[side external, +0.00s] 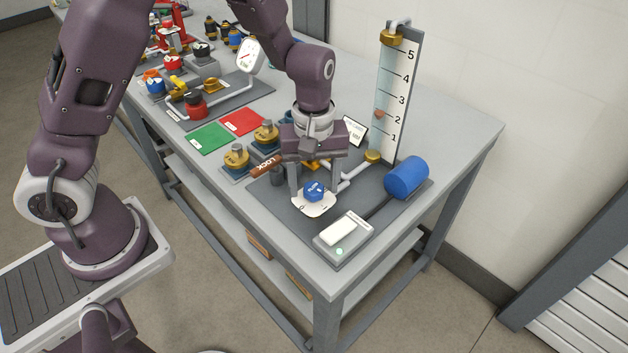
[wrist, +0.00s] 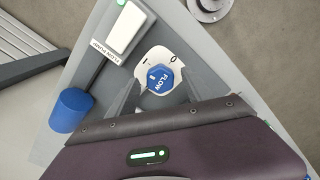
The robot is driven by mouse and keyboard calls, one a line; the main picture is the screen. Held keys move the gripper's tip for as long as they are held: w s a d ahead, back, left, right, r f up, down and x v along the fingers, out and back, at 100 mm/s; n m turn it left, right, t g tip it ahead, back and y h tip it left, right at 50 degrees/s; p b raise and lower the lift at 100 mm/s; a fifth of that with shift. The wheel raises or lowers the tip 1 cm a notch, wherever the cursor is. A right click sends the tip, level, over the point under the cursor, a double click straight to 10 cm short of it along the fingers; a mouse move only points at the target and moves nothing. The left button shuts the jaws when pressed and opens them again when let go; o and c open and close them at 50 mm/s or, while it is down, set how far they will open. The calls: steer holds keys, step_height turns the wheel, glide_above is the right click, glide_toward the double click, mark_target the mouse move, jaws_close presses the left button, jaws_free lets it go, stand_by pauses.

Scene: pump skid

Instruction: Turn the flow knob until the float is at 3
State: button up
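The blue flow knob (side external: 314,187), marked FLOW, sits on a white dial plate (side external: 313,208) near the front of the skid; it also shows in the wrist view (wrist: 160,79). My gripper (side external: 315,195) points down over the knob, with one finger on each side. In the wrist view my gripper (wrist: 161,98) is open, with gaps between the fingers and the knob. The clear flow tube (side external: 386,75) stands upright behind, beside a scale numbered 1 to 5. The small orange-brown float (side external: 379,114) is at about 2.
A white pump switch (side external: 344,229) with a green light and a blue cylinder (side external: 406,177) lie close right of the knob. Red and green mats (side external: 209,138) lie farther left.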

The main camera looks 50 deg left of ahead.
mark_target(313, 188)
step_height(313, 188, up, 7)
steer(key=shift+f, duration=0.1)
stand_by(0.3)
steer(key=shift+s+r, duration=0.1)
steer(key=shift+r, duration=0.2)
steer(key=s+a+r+m+t+h, duration=0.2)
steer(key=s+r+m, duration=0.2)
steer(key=s+r, duration=0.45)
steer(key=s+a+r+m+t+y, duration=0.1)
steer(key=s+r+m, duration=0.1)
steer(key=s, duration=0.3)
steer(key=s+a+r+m+t+y, duration=0.1)
steer(key=s+a+r+m+t, duration=0.1)
steer(key=s, duration=0.4)
steer(key=r+m, duration=0.1)
steer(key=m, duration=0.1)
steer(key=shift+s+r+m+t, duration=0.2)
steer(key=shift+m+t, duration=0.1)
steer(key=shift+m, duration=0.1)
